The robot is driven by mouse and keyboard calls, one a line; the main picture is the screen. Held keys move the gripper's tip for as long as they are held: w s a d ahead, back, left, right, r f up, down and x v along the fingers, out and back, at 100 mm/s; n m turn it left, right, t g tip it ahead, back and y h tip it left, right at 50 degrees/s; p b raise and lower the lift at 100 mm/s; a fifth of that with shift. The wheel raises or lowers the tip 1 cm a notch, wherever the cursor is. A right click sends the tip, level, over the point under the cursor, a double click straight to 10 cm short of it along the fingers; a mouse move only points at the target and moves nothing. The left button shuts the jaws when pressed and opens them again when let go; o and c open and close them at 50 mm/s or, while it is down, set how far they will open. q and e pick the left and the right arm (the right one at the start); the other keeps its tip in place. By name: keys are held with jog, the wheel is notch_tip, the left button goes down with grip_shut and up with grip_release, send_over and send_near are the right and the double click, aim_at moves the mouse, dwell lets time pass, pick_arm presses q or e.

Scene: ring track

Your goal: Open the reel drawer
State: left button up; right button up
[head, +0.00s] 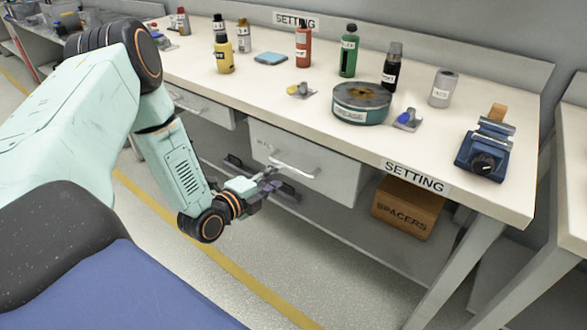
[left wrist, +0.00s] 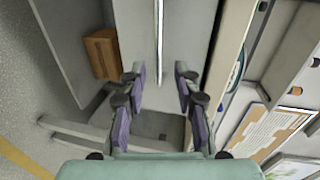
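The grey drawer (head: 330,172) under the bench top has a pale bar handle (head: 296,172) on its front. Its label is too small to read surely. I cannot tell whether it stands slightly out or fully in. My left gripper (head: 268,178) is in front of the drawer, by the left end of the handle in the head view. In the left wrist view my left gripper (left wrist: 159,78) is open, its fingers apart and empty. The handle (left wrist: 159,40) lies ahead, lined up between the fingertips; contact does not show. My right gripper is not in view.
A second drawer (head: 203,107) is further left. The bench top (head: 250,90) carries bottles, a round green tin (head: 360,104) and a blue vise (head: 485,150). The floor before the drawer is clear.

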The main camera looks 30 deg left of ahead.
aim_at(289, 168)
pick_arm(q)
jog(key=b+x, duration=0.1)
jog(key=x, duration=0.1)
jog(key=b+x, duration=0.1)
jog(key=x, duration=0.2)
jog(key=b+x, duration=0.1)
jog(key=x, duration=0.2)
jog(key=shift+a+f+b, duration=0.15)
jog(key=shift+a+b, duration=0.1)
jog(key=shift+b, duration=0.1)
grip_shut()
dwell(0.6)
